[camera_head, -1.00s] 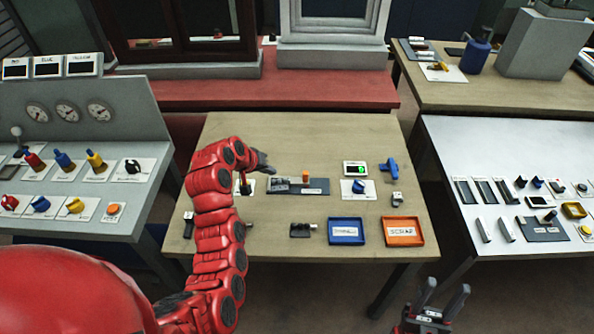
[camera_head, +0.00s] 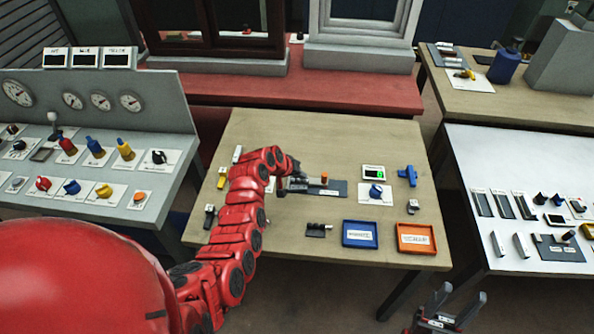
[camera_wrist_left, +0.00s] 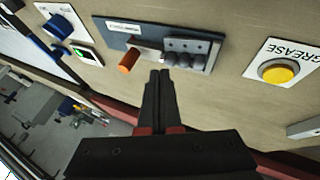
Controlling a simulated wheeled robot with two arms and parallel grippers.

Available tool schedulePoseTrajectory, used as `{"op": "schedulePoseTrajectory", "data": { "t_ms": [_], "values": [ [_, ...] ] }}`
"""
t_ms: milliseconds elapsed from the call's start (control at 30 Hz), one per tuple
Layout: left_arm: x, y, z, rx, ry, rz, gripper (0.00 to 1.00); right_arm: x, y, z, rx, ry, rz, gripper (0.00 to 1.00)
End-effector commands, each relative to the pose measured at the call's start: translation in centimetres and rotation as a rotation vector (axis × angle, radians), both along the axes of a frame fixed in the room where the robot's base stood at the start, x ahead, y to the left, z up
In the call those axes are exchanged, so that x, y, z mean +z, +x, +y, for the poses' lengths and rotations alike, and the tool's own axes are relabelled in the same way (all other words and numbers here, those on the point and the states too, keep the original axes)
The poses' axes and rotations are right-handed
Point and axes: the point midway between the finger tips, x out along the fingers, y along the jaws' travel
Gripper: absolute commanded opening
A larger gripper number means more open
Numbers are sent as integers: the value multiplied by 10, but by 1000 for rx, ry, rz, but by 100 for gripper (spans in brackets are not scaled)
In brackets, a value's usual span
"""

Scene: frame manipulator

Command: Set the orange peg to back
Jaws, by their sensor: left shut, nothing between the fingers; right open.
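The orange peg (camera_head: 324,178) stands up from a dark plate (camera_head: 338,188) at the middle of the wooden table. In the left wrist view the peg (camera_wrist_left: 128,60) is left of a grey block (camera_wrist_left: 190,54) with several dark rounded parts, on the labelled plate (camera_wrist_left: 118,40). My left gripper (camera_head: 292,170) is near the block end of the plate. Its shut, empty fingers (camera_wrist_left: 160,76) show just below the block, to the right of the peg and apart from it. Whether they touch the block cannot be told. My right gripper (camera_head: 452,304) is open and empty, off the table's front.
A blue knob (camera_head: 376,191) and a small green-lit display (camera_head: 373,172) are right of the plate. A blue tray (camera_head: 360,246) and an orange tray (camera_head: 434,250) lie in front. A yellow button (camera_wrist_left: 278,71) marked GREASE is at the plate's other side.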

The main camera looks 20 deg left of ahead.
Motion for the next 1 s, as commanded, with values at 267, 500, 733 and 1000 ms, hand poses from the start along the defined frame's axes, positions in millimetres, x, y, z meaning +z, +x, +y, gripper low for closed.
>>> {"op": "schedulePoseTrajectory", "data": {
  "t_ms": [267,500,733,1000],
  "values": [
    [-14,11,-6,-1,1,2,0,9,0,0,0,0,0,50],
    [-15,22,-27,-2,2,1,0,19,0,0,0,0,0,50],
    [-16,28,-38,0,2,-1,0,21,0,0,0,0,0,50],
    [-16,29,-40,1,1,-1,0,22,0,0,0,0,0,50]
  ]
}}
